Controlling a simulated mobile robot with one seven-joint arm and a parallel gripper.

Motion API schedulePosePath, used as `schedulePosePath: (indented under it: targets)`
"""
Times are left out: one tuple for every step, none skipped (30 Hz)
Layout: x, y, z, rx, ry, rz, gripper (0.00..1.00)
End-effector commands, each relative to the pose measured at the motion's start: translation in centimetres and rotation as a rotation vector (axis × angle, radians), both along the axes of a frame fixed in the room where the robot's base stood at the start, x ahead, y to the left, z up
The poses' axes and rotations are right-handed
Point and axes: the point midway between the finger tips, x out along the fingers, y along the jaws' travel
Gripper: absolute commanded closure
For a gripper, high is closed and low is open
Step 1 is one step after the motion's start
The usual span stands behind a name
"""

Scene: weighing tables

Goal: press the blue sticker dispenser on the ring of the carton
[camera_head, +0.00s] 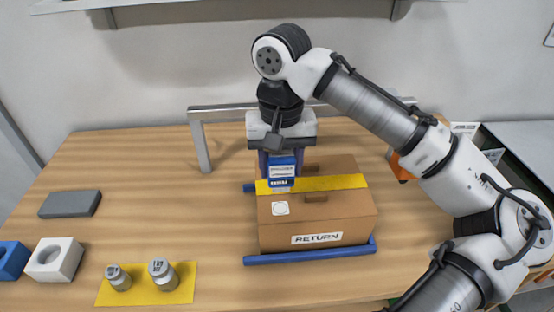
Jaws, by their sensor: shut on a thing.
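My gripper (277,155) points down over the carton and is shut on the blue sticker dispenser (282,182), which has a white label on its front. The brown carton (340,215) has a yellow band across its top and a white "RETURN" label on its front. A white square with a faint ring (281,208) is on the carton's top, near its front left. The dispenser is upright, behind this ring in the picture and in front of the yellow band. I cannot tell whether it touches the carton.
Blue rails (310,256) lie along the carton. A metal frame (197,145) stands behind it. At the left are a grey slab (70,204), a white block (54,260), a blue block (10,260) and two weights on a yellow mat (145,297). The table between is clear.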

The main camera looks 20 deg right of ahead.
Motion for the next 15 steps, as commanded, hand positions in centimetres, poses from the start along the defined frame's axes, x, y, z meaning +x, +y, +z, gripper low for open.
schedulePosePath:
  targets:
    - [0.0, 0.0, -0.1, 0.0, 0.0, 0.001, 0.73]
    - [0.0, 0.0, -0.2, 0.0, 0.0, 0.002, 0.73]
    - [0.0, 0.0, -0.4, 0.0, 0.0, 0.002, 0.73]
    - [0.0, 0.0, -0.5, 0.0, 0.0, 0.002, 0.73]
    - [0.0, 0.0, -0.6, -0.001, 0.0, 0.002, 0.73]
    - [0.0, 0.0, -0.9, -0.001, 0.0, 0.002, 0.73]
    - [0.0, 0.0, -1.1, -0.001, 0.0, 0.001, 0.73]
    - [0.0, 0.0, -1.3, -0.001, 0.0, 0.001, 0.73]
    - [0.0, 0.0, -1.6, -0.001, 0.0, 0.001, 0.73]
    - [0.0, 0.0, -1.9, -0.001, 0.0, 0.001, 0.73]
    - [0.0, 0.0, -2.2, -0.001, 0.0, 0.001, 0.73]
    - [0.0, 0.0, -2.6, -0.001, 0.0, 0.001, 0.73]
    - [0.0, 0.0, -2.9, -0.001, 0.0, 0.0, 0.73]
    - [0.0, 0.0, -3.2, -0.001, 0.001, 0.0, 0.73]
    - [0.0, 0.0, -3.6, 0.0, 0.001, 0.0, 0.73]
